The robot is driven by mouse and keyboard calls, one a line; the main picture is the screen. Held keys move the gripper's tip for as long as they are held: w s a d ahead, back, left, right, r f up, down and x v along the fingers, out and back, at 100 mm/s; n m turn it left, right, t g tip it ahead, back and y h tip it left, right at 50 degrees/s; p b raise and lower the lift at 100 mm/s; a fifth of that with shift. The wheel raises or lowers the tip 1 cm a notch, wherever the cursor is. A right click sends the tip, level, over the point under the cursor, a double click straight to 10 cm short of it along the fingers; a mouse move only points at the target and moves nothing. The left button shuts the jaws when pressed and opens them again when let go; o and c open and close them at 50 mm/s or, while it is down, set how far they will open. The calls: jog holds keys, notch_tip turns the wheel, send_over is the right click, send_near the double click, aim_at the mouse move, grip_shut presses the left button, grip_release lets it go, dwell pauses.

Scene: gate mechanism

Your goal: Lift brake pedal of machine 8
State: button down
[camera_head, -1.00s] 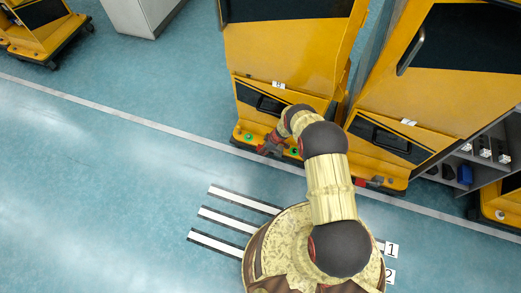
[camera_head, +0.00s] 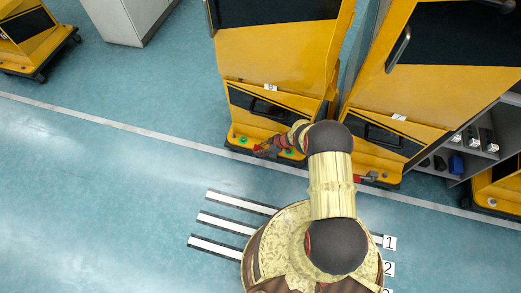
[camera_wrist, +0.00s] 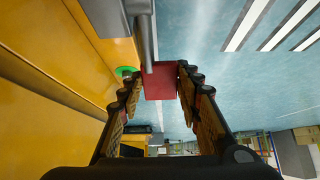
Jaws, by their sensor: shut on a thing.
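The yellow machine (camera_head: 275,62) on the left carries a small number label (camera_head: 271,87), too small to read surely. My gripper (camera_head: 262,150) is at its low front ledge; the wrist view shows the gripper (camera_wrist: 160,95) too, with its two fingers on either side of a red pedal (camera_wrist: 158,82). The gripper is shut on this red pedal. A grey bar (camera_wrist: 148,35) runs from the top of the wrist view down to the pedal. Green round parts (camera_head: 243,140) sit on the ledge beside the gripper; one shows in the wrist view (camera_wrist: 126,72). My arm hides part of the ledge.
A second yellow machine (camera_head: 425,75) stands close on the right, with its own red pedal (camera_head: 368,177) low in front. A grey shelf (camera_head: 470,165) is at far right. A grey cabinet (camera_head: 125,18) and a yellow cart (camera_head: 28,40) are behind. The floor on the left is clear.

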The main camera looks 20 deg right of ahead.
jog(key=c, duration=1.2)
grip_release()
jog(key=shift+c, duration=0.2)
jog(key=v, duration=1.2)
